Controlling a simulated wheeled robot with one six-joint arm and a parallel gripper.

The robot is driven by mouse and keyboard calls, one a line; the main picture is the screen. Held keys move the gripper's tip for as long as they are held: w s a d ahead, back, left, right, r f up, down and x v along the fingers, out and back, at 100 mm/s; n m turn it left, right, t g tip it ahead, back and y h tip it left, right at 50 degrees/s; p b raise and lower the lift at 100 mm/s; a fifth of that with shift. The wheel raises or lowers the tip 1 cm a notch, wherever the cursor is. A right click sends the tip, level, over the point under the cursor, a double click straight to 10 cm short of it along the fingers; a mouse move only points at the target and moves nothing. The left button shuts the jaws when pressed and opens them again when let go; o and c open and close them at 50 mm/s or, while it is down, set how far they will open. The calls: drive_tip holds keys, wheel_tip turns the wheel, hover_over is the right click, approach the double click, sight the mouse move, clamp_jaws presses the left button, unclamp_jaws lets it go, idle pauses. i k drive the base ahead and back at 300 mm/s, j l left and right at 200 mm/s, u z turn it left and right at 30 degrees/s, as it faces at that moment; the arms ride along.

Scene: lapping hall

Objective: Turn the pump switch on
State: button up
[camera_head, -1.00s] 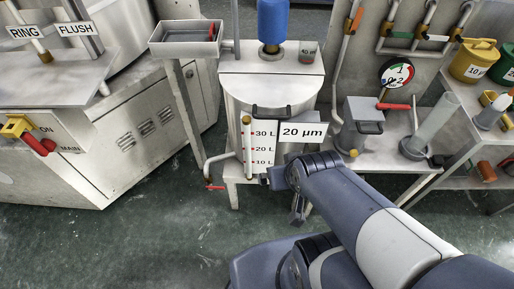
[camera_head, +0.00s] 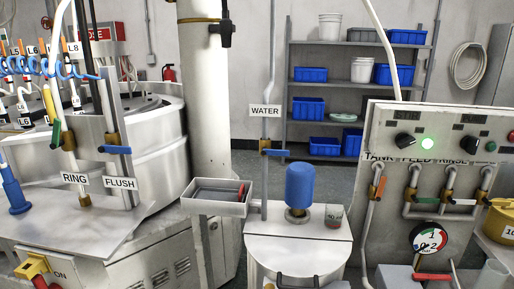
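A grey control panel (camera_head: 440,125) stands at the right, above the valve pipes. It carries a black rotary knob (camera_head: 405,140) at its left and a second black knob (camera_head: 469,143) further right. The labels above the knobs are too small to read, so I cannot tell which knob is the pump switch. A red and yellow switch (camera_head: 36,276) by an ON label is at the bottom left. My gripper is not in view.
A white tank (camera_head: 298,255) with a blue motor (camera_head: 299,187) stands in the middle. A grey tray (camera_head: 216,207) juts out left of it. Valve pipes and a pressure gauge (camera_head: 428,238) are below the panel. Shelves with blue bins (camera_head: 309,107) stand at the back.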

sight(470, 143)
drive_tip(key=z, duration=1.05)
drive_tip(key=i+u, duration=0.1)
drive_tip(key=i+l, duration=0.05)
